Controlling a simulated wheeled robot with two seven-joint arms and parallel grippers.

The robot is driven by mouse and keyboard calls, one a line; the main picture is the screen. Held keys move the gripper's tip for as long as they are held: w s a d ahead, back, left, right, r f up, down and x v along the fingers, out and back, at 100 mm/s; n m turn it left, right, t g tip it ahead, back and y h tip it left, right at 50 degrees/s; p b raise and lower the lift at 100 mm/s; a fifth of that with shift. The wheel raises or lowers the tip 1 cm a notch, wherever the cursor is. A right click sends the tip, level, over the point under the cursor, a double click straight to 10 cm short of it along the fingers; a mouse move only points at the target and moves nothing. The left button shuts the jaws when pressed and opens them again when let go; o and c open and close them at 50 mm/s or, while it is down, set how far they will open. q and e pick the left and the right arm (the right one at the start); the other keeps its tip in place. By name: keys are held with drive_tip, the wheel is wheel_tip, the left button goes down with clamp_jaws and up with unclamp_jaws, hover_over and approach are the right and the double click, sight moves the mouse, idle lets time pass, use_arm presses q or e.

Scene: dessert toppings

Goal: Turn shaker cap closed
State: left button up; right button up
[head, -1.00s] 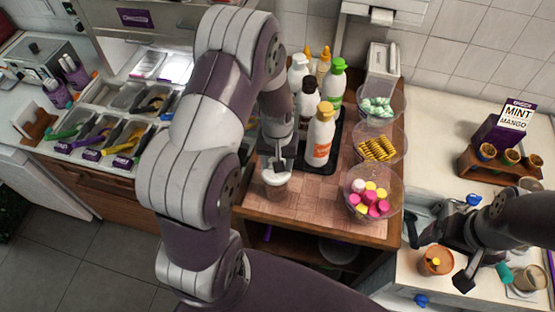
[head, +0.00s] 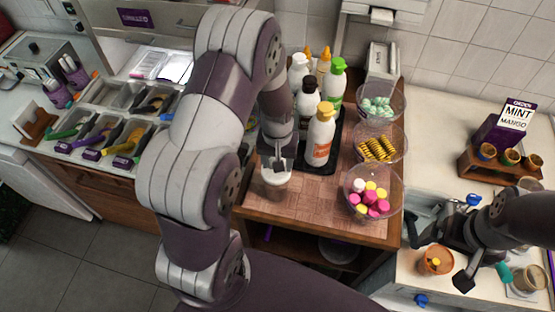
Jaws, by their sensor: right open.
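The shaker (head: 277,192) is a small clear container on the tiled wooden counter, below my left gripper. Its white cap (head: 275,177) sits on top. My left gripper (head: 279,164) points down at the cap, at or just above it. Its fingers are small and partly hidden by my own arm, so I cannot tell whether they grip the cap. My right gripper (head: 440,258) is open at the lower right, away from the shaker, with its fingers apart near an orange-brown pot (head: 434,264).
Several bottles, including a white one with an orange label (head: 321,135), stand on a dark tray behind the shaker. Clear bowls hold pink and yellow sweets (head: 353,208), golden pieces (head: 402,153) and mint pieces (head: 396,100) to the right. Topping bins (head: 110,128) stand at left.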

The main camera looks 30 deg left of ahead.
idle(0.6)
use_arm(q)
drive_tip(key=o, duration=1.1)
drive_tip(key=shift+c, duration=0.2)
drive_tip(key=shift+r, duration=0.1)
drive_tip(key=shift+w+r, duration=0.1)
drive_tip(key=shift+r, duration=0.25)
wheel_tip(320, 180, up, 12)
drive_tip(key=b, duration=0.3)
